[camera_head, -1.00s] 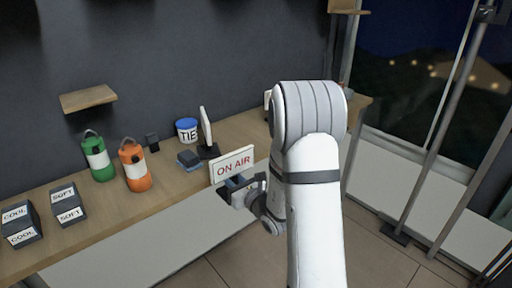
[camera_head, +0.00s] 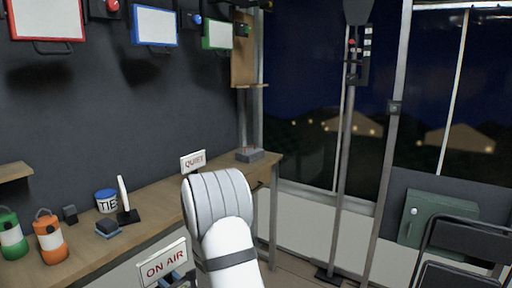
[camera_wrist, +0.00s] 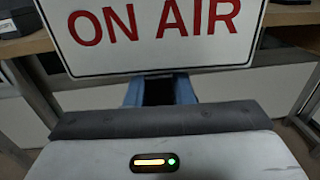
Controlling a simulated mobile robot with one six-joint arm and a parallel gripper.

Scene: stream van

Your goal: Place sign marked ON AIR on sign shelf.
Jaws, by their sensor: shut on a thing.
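The white sign with red ON AIR letters (camera_head: 163,264) is upright at the lower middle of the head view, in front of the counter edge. It fills the top of the wrist view (camera_wrist: 155,62). My gripper (camera_wrist: 160,92) is shut on its lower edge; my arm hides part of the grip in the head view. Two small wooden shelves show: one at the left edge (camera_head: 14,171), and one with a wooden backboard by the window post (camera_head: 250,86). Neither has a readable label, so I cannot tell which is the sign shelf.
A QUIET sign (camera_head: 193,160) and a grey box (camera_head: 250,154) stand at the counter's far end. A TIES tub (camera_head: 106,201), a white upright panel (camera_head: 123,194), an orange lantern (camera_head: 50,240) and a green lantern (camera_head: 11,236) stand on the counter (camera_head: 158,199).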

